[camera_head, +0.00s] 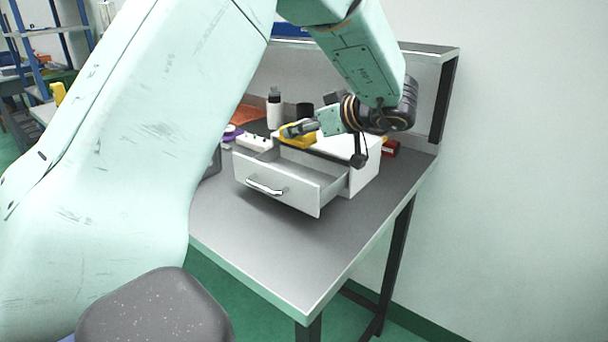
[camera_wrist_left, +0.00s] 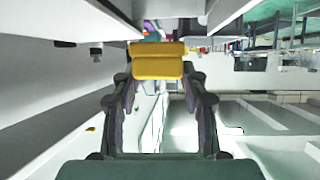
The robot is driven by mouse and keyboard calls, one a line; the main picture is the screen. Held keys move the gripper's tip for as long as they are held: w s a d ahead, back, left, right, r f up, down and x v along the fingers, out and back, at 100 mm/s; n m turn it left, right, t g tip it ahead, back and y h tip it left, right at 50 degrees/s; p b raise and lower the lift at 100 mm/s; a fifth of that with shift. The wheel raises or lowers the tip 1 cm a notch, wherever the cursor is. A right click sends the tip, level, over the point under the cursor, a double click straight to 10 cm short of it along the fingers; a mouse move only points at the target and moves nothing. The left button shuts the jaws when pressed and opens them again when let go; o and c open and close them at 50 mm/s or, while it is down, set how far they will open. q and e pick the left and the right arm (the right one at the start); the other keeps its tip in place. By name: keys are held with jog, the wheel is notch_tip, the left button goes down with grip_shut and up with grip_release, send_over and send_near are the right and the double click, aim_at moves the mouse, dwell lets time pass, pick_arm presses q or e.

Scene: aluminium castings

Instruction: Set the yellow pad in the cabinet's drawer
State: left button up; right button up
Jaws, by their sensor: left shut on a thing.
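The yellow pad (camera_head: 297,139) is held between the fingertips of my left gripper (camera_head: 300,130), low over the white cabinet (camera_head: 364,172) and the back of its open drawer (camera_head: 290,186). In the left wrist view the pad (camera_wrist_left: 157,62) lies across the tips of both fingers of my left gripper (camera_wrist_left: 158,82). The drawer is pulled out toward the front of the table, its handle facing front left. I cannot tell whether the pad touches the cabinet or drawer. My right gripper is not in view.
The grey table (camera_head: 300,262) is clear in front of the drawer. A bottle (camera_head: 274,110), a dark cup (camera_head: 304,111) and a white block (camera_head: 254,142) stand behind it. A red box (camera_head: 391,148) lies right of the cabinet. A raised back panel (camera_head: 428,75) borders the table.

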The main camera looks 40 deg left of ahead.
pick_arm(q)
jog(key=f, duration=0.2)
jog(key=a+f+b, duration=0.1)
jog(key=f, duration=0.3)
jog(key=shift+s+a+b, duration=0.15)
jog(key=shift+s+b, duration=0.15)
jog(key=shift+s, duration=0.1)
jog(key=shift+w+f, duration=0.15)
jog(key=shift+f, duration=0.2)
jog(key=shift+d+f+b, duration=0.25)
jog(key=shift+f, duration=0.25)
jog(key=shift+d+f+b, duration=0.25)
jog(key=shift+f, duration=0.55)
jog(key=shift+a+f, duration=0.15)
jog(key=shift+a, duration=0.25)
jog(key=o, duration=0.5)
jog(key=shift+d, duration=0.15)
jog(key=shift+o, duration=1)
jog(key=shift+d, duration=0.2)
jog(key=shift+a, duration=0.25)
jog(key=p+v, duration=0.3)
jog(key=v, duration=0.9)
jog(key=shift+r, duration=0.2)
